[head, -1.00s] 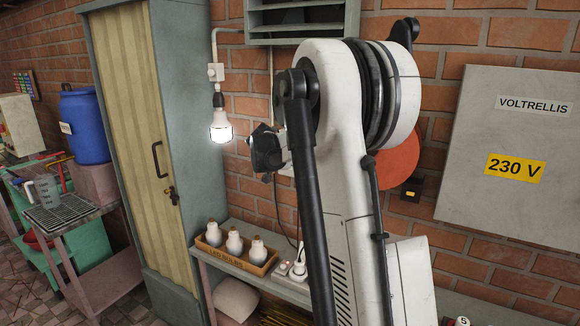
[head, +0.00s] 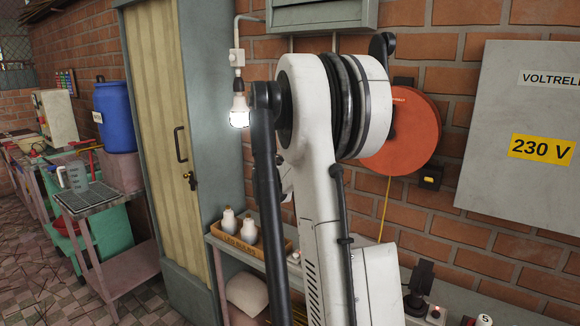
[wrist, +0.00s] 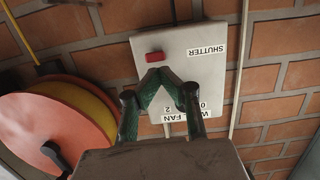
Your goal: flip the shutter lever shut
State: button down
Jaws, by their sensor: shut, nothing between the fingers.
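In the wrist view, a red lever (wrist: 155,57) sits on a pale grey box (wrist: 195,60) on the brick wall. The box's label, upside down in this view, reads SHUTTER (wrist: 208,51). A second, partly covered label with the word FAN is lower on the box. My gripper (wrist: 161,75) is shut and empty, its fingertips together just below the red lever in the picture. I cannot tell whether they touch it. In the head view, my arm hides the gripper, and I cannot make out the lever.
An orange-red reel (head: 408,133) hangs on the wall; it also shows in the wrist view (wrist: 45,130). A grey 230 V cabinet (head: 520,190) is at right. A lit bulb (head: 239,112) hangs beside a tall locker (head: 205,90). A crate of bulbs (head: 232,242) stands on a low shelf.

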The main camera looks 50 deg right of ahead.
jog(key=a+f+b, duration=0.1)
jog(key=a, duration=0.8)
jog(key=shift+s+a+f+b, duration=0.3)
jog(key=shift+s+a+f, duration=0.1)
jog(key=shift+s, duration=0.05)
dwell(0.3)
jog(key=s+a+f+n+t+y, duration=0.2)
jog(key=s+a+n+y, duration=0.3)
jog(key=a, duration=1.2)
jog(key=s+a+f+n+t+y, duration=0.2)
jog(key=s+a+f+n+y, duration=0.2)
jog(key=a, duration=1.3)
jog(key=s+a+f+n+t+y, duration=0.2)
jog(key=s+a+n+y, duration=0.5)
jog(key=a, duration=1.1)
jog(key=shift+s+f+n, duration=0.6)
jog(key=shift+s+f, duration=0.15)
jog(key=shift+s, duration=0.4)
jog(key=shift+a, duration=0.1)
